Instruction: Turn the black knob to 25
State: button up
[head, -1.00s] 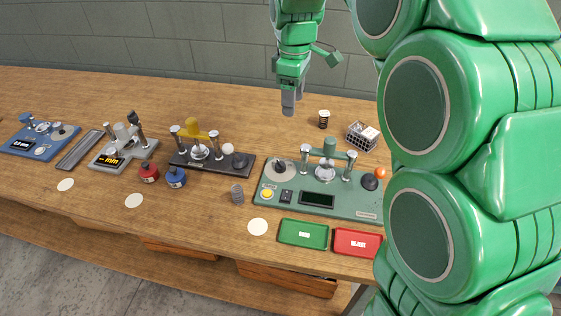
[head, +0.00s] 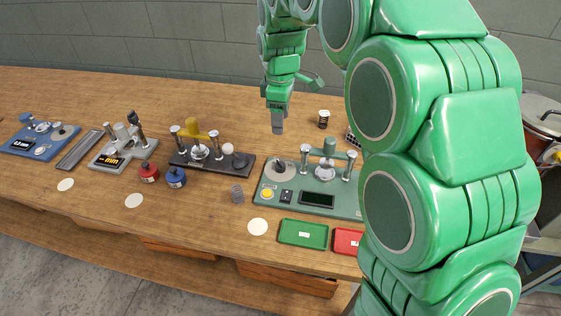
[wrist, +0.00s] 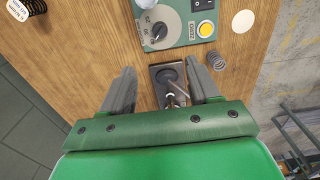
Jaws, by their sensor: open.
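The black knob (wrist: 159,31) sits on a round grey dial with printed numbers, on a green machine (wrist: 181,10) at the top of the wrist view. Its pointer direction is too small to read for certain. In the head view the dial (head: 283,169) is at the left end of the green machine (head: 345,208), and the knob is hard to make out. My gripper (head: 278,128) hangs above the table behind that machine. In the wrist view my gripper (wrist: 161,74) is open and empty, its two fingers apart and short of the knob.
A yellow button (wrist: 205,28) is beside the dial. A dark-based fixture (wrist: 157,74) shows between my fingers. A coil spring (wrist: 216,61) is near the right finger. Green (head: 303,235) and red (head: 346,240) trays are in front of the machine. My arm covers the machine's right end.

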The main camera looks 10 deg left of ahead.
aim_at(280, 162)
notch_tip(280, 162, down, 17)
jog(key=shift+r, duration=0.1)
dwell(0.6)
jog(key=shift+c, duration=0.3)
jog(key=c, duration=1)
